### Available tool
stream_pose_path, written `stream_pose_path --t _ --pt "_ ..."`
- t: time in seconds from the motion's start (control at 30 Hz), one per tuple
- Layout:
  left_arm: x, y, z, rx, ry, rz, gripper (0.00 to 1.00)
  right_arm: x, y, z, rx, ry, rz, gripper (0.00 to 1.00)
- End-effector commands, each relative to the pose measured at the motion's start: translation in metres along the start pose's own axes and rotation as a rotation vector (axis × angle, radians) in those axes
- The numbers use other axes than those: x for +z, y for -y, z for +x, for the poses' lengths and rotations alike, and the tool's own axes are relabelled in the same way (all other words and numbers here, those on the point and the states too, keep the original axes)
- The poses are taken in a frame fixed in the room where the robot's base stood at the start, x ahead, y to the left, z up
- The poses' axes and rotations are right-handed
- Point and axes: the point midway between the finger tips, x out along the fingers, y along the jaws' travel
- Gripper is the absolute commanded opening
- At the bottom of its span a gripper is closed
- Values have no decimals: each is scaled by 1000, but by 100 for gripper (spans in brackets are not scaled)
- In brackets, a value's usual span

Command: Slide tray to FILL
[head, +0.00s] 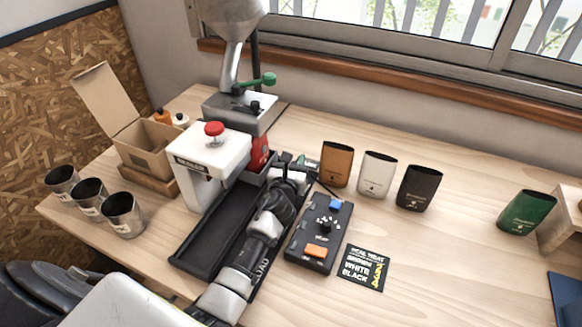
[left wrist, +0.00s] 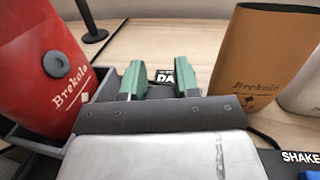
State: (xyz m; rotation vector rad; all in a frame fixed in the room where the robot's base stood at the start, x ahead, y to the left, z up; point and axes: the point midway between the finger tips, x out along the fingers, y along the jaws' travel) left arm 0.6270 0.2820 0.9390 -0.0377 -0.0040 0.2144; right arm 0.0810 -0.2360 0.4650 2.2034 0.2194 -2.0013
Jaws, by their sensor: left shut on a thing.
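The dark grey tray (head: 252,178) is at the far end of the black track (head: 215,225), below the grinder. It holds an upright red pouch (head: 260,152). The left wrist view shows the pouch (left wrist: 45,70) in the tray (left wrist: 103,82) at the left. LOAD is readable at the track's near end; no FILL label is readable. My right gripper is not in view.
A grinder (head: 235,108) with a green lever stands behind a white, red-knobbed machine (head: 212,155). A control box (head: 318,238) is right of my arm. Brown (head: 337,165), white (head: 377,173) and black (head: 418,187) pouches stand beyond it. Metal cups (head: 124,215) stand left.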

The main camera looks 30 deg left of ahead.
Motion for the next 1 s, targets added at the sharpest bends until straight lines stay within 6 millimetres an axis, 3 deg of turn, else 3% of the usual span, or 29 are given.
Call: stream_pose_path --t 0.23,0.27,0.4,0.77,1.0 --pt "3 0 1 0 5 -4 0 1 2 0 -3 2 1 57" --pt "3 0 1 0 5 -4 34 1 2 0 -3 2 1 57" --pt "3 0 1 0 5 -3 56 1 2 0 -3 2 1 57" --pt "2 0 -4 0 3 0 57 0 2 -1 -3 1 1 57" --pt "1 0 -44 -1 2 1 57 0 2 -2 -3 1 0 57"
